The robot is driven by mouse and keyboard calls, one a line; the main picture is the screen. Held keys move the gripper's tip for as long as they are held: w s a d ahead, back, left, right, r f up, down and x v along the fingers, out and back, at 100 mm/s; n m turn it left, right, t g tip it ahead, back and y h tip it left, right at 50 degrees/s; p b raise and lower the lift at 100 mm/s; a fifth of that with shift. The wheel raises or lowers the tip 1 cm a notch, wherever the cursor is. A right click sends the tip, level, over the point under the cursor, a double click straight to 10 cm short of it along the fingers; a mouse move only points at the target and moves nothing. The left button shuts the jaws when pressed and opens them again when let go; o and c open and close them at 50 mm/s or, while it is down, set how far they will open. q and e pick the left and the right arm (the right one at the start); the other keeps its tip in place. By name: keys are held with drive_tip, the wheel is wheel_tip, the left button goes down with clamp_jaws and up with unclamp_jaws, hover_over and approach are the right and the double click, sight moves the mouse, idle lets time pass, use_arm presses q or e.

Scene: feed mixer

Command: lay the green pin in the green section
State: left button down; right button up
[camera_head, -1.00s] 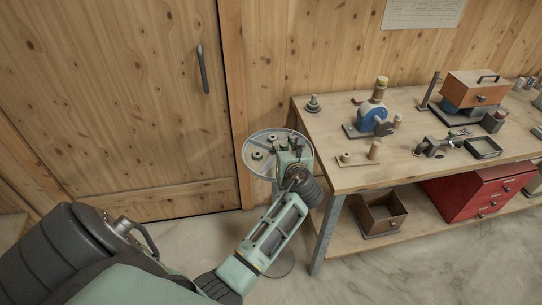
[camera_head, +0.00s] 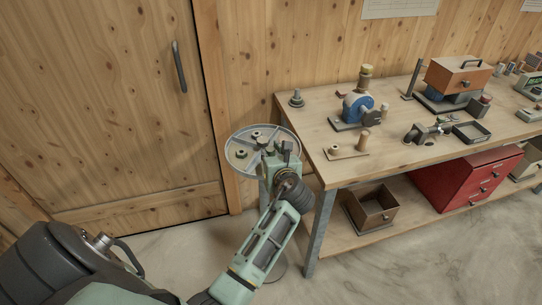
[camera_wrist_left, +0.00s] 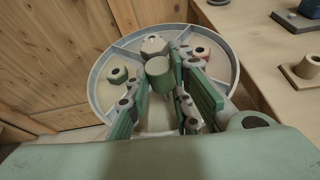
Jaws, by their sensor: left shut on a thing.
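My left gripper (camera_head: 279,151) is over the right, near part of a round divided tray (camera_head: 231,157). In the left wrist view its green-padded fingers (camera_wrist_left: 172,96) are shut on the green pin (camera_wrist_left: 159,72), a plain cylinder whose round end faces the camera. The pin is above the tray; I cannot tell whether it touches it. The tray's rim (camera_wrist_left: 97,82) and dividers show there. A dark green ring-like piece (camera_wrist_left: 118,75) lies in the left section, and a reddish one (camera_wrist_left: 203,53) in the right. My fingers hide the near sections. The right gripper is not in view.
A grey hub (camera_wrist_left: 153,45) rises at the tray's centre. The wooden workbench (camera_head: 400,153) stands close on the right, with a blue machine (camera_head: 357,107) and a peg board (camera_head: 346,153) on top. A wooden wall and door (camera_head: 100,100) are behind the tray.

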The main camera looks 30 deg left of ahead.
use_arm(q)
drive_tip(key=c, duration=1.6)
unclamp_jaws()
drive_tip(key=shift+a+f, duration=0.1)
drive_tip(key=shift+f, duration=0.1)
drive_tip(key=shift+o, duration=0.2)
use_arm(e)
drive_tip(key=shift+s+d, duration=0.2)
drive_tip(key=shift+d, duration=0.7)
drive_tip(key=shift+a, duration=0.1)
use_arm(q)
drive_tip(key=shift+r, duration=0.25)
drive_tip(key=b+v, duration=0.1)
drive_tip(key=v, duration=1.1)
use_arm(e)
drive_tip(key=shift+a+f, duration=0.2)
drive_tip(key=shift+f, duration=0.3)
use_arm(q)
drive_tip(key=shift+f, duration=0.15)
